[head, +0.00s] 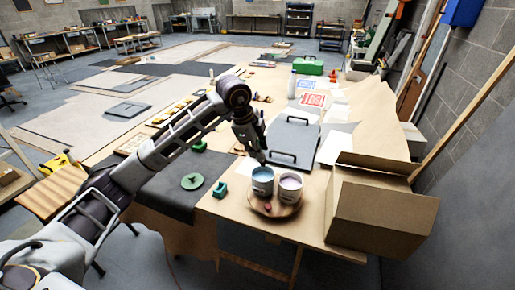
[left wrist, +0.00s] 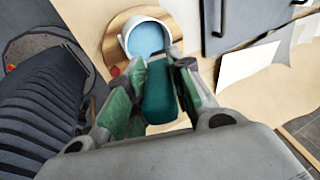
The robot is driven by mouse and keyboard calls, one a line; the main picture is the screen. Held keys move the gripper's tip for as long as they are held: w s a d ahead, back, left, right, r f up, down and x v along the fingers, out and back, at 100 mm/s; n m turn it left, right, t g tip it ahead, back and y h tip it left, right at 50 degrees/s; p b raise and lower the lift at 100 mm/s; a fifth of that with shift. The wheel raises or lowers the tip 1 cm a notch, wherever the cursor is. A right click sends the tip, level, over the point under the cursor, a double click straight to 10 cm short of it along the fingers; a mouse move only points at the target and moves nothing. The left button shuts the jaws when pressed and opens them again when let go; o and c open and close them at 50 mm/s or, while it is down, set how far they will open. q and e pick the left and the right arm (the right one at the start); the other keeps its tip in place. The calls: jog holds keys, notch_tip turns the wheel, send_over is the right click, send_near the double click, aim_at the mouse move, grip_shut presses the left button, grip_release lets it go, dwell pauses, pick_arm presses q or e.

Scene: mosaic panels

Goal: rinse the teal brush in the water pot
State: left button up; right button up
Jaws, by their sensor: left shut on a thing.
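My left gripper (head: 258,154) is shut on a teal block-like piece, the teal brush (left wrist: 160,95), seen between the fingers in the left wrist view. Its bristle end cannot be made out. The gripper is just above and behind a pale pot with blue liquid (head: 262,182). This pot also shows in the left wrist view (left wrist: 147,38), beyond the fingertips. A second pale pot with lavender contents (head: 290,187) stands right beside it. I cannot tell from labels which is the water pot. My right gripper is not in view.
Both pots stand on a round wooden board (head: 260,208) with a small red piece at its front. An open cardboard box (head: 372,212) is close on the right. A teal block (head: 220,189) and green disc (head: 191,181) lie left. A grey panel (head: 293,140) lies behind.

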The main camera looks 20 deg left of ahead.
pick_arm(q)
jog(key=shift+f+b, duration=1.25)
jog(key=shift+f, duration=0.8)
jog(key=shift+f+b, duration=0.45)
jog(key=shift+f, duration=0.35)
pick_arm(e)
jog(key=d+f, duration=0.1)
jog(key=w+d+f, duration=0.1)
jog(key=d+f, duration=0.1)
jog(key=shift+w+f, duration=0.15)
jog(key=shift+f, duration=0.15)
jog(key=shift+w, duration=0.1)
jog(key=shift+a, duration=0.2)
pick_arm(q)
jog(key=shift+f, duration=0.15)
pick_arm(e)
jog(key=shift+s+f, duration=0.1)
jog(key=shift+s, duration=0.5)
pick_arm(q)
jog(key=shift+f+b, duration=0.25)
jog(key=shift+b, duration=0.05)
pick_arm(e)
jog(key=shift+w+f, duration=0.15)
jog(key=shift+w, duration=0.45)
